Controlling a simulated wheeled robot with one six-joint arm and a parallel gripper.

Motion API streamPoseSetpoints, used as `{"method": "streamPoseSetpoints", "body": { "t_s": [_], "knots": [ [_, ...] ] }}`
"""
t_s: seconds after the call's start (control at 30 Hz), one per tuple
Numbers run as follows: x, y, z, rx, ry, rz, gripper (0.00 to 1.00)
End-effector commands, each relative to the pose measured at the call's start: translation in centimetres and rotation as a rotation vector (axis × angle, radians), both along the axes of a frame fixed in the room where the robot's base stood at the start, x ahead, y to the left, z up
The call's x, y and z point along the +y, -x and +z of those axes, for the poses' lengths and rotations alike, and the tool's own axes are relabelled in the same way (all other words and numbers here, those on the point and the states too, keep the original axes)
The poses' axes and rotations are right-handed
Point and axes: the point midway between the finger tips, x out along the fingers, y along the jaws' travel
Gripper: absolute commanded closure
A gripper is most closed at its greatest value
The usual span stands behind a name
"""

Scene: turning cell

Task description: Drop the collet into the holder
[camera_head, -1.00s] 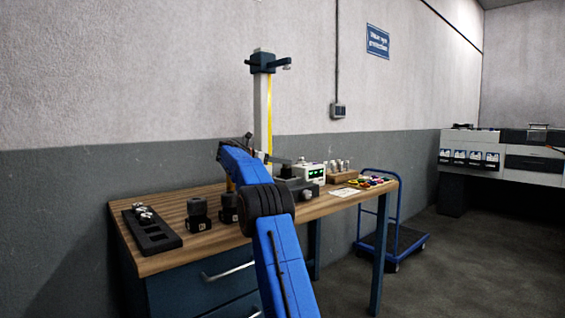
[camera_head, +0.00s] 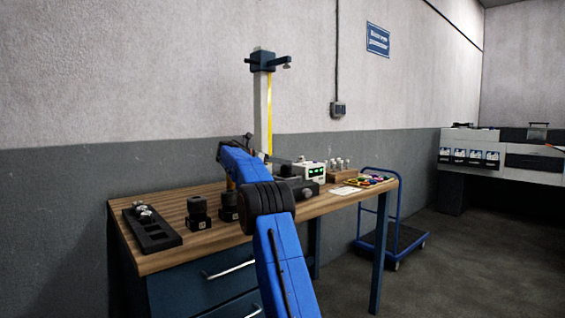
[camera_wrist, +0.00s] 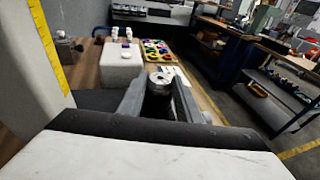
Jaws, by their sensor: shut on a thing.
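The collet (camera_wrist: 161,77), a small silvery ring-faced piece, sits between the two grey fingers of my gripper (camera_wrist: 158,84) in the wrist view. The fingers are shut on it. The space just below it is dark, and I cannot tell whether it touches anything there. In the head view my blue arm hides the gripper and the held collet. Two black block-shaped holders stand on the bench, one on the left (camera_head: 197,214) and one beside my arm (camera_head: 228,207), partly hidden by it.
A black rack (camera_head: 160,238) with silvery pieces and empty pockets lies at the bench's left end. A column with a yellow scale (camera_head: 268,110) rises behind my arm. A display box (camera_head: 313,170), wooden block (camera_head: 341,174) and coloured rings (camera_head: 372,181) occupy the right end.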

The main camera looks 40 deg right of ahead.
Motion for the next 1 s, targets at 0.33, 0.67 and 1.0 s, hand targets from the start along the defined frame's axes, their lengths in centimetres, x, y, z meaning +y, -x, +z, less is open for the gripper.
{"method": "streamPoseSetpoints", "body": {
  "t_s": [0.33,0.67,1.0],
  "knots": [
    [0.0,0.0,0.0,0.000,0.000,0.000,0.47],
    [0.4,-0.1,0.1,0.000,0.000,0.001,0.47],
    [5.7,-1.6,1.2,-0.001,0.000,0.003,0.47]
  ]
}}
